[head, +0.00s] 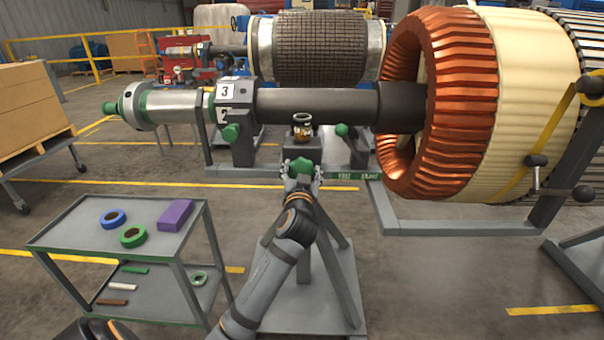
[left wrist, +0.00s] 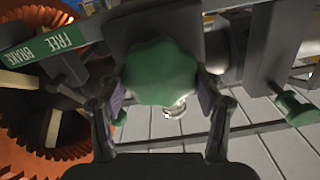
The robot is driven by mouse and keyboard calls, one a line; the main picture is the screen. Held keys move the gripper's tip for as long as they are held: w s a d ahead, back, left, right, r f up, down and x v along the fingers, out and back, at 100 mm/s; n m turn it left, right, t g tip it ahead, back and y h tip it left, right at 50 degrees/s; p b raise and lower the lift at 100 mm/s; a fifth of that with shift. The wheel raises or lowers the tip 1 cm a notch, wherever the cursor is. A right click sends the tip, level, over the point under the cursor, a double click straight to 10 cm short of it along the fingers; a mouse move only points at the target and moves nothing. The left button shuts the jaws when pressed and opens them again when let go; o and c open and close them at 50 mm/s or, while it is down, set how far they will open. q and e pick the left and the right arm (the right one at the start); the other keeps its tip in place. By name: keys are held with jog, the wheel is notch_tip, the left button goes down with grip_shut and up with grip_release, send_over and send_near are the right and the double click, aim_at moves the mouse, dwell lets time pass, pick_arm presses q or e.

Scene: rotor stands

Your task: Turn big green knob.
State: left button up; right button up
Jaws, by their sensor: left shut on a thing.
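The big green knob (head: 301,168) is on the front of the stand's post, below the dark rotor shaft (head: 315,106). My left gripper (head: 301,180) is shut on this knob, its fingers on either side. In the left wrist view the knob (left wrist: 162,75) is a lobed green disc between the two fingers of my left gripper (left wrist: 160,98). The fingers hide its side edges. My right gripper is not in view.
Smaller green knobs (head: 231,132) (head: 342,130) sit left and right on the stand. A green FREE/BRAKE label (left wrist: 45,45) is beside the post. The copper-wound stator (head: 450,110) stands right. A grey cart (head: 70,235) with tape rolls stands left.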

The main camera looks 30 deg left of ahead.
pick_arm(q)
jog(key=shift+f, duration=0.1)
dwell(0.4)
jog(key=o, duration=1.1)
jog(key=shift+o, duration=0.2)
jog(key=shift+s+d, duration=0.2)
jog(key=shift+s, duration=0.05)
jog(key=v, duration=0.7)
jog(key=shift+a, duration=0.1)
